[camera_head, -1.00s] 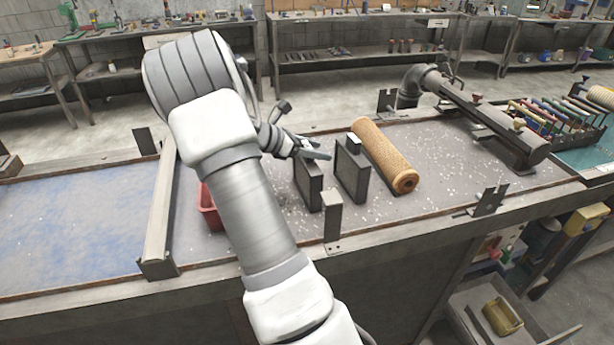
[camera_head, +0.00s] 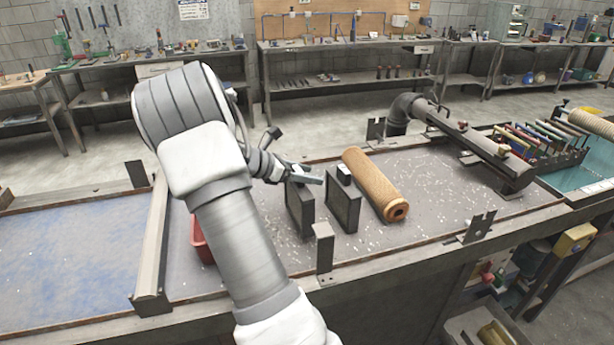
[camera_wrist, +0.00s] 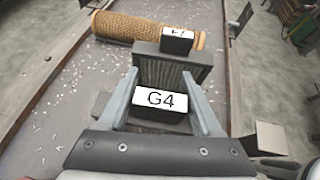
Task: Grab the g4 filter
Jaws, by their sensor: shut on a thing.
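The G4 filter is a dark rectangular panel filter whose top carries a white G4 label (camera_wrist: 160,101) in the wrist view. In the head view the G4 filter (camera_head: 301,208) stands upright on the bench. My gripper (camera_wrist: 167,92) has one finger on each side of its labelled top and is shut on it. In the head view my gripper (camera_head: 306,177) reaches in from the left over the filter's top.
A tan mesh tube (camera_head: 376,184) lies beyond the second filter. A red bin (camera_head: 201,240) sits left, partly behind my arm. A metal bracket (camera_head: 324,248) rises at the near bench edge. A pipe (camera_head: 470,145) and a rack of coloured handles (camera_head: 530,145) are at right.

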